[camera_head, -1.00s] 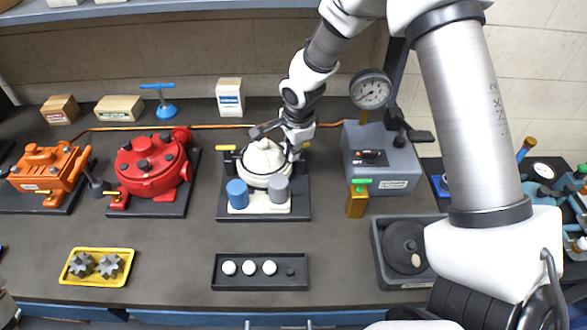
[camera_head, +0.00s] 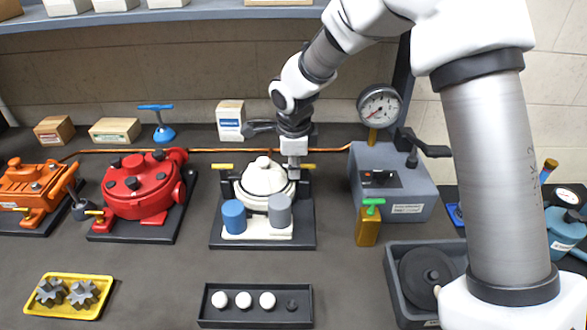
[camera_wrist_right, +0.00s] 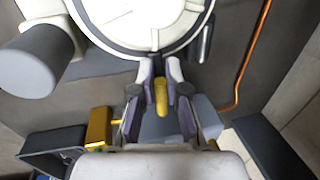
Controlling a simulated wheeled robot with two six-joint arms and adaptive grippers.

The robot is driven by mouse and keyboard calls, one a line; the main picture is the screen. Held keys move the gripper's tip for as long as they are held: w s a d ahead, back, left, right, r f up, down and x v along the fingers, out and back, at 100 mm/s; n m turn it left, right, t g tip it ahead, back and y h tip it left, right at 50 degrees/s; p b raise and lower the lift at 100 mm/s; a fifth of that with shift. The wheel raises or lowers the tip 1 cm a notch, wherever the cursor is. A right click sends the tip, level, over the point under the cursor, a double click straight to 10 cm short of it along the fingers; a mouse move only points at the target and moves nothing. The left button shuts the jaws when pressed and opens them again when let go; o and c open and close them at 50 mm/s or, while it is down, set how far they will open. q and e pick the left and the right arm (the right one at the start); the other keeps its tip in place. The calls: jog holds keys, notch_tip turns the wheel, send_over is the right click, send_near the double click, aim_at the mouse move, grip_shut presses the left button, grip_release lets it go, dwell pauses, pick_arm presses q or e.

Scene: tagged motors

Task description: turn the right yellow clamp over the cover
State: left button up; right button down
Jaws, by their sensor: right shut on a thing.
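The white round cover (camera_head: 262,181) sits on its white pump body on a black base plate, with a blue and a grey cylinder in front. It also shows at the top of the right wrist view (camera_wrist_right: 140,22). The right yellow clamp (camera_head: 308,166) is at the cover's right side; the left yellow clamp (camera_head: 222,166) points outward to the left. My right gripper (camera_head: 294,172) reaches down at the cover's right edge. In the right wrist view its fingers (camera_wrist_right: 160,88) are shut on the right yellow clamp (camera_wrist_right: 161,97), which points away from the cover. My left gripper is not in view.
A grey gauge box (camera_head: 392,185) stands to the right, with a green-topped yellow bottle (camera_head: 368,224) before it. A red motor (camera_head: 143,190) stands to the left. A black tray (camera_head: 255,315) with white discs lies in front. Bare table lies between these.

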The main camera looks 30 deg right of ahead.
jog(key=shift+s+f, duration=0.2)
jog(key=c, duration=1.2)
grip_release()
jog(key=shift+d, duration=0.15)
jog(key=shift+w, duration=0.15)
jog(key=shift+r, duration=0.1)
notch_tip(320, 180, up, 12)
jog(key=s+a, duration=0.1)
jog(key=s, duration=0.1)
jog(key=shift+f, duration=0.25)
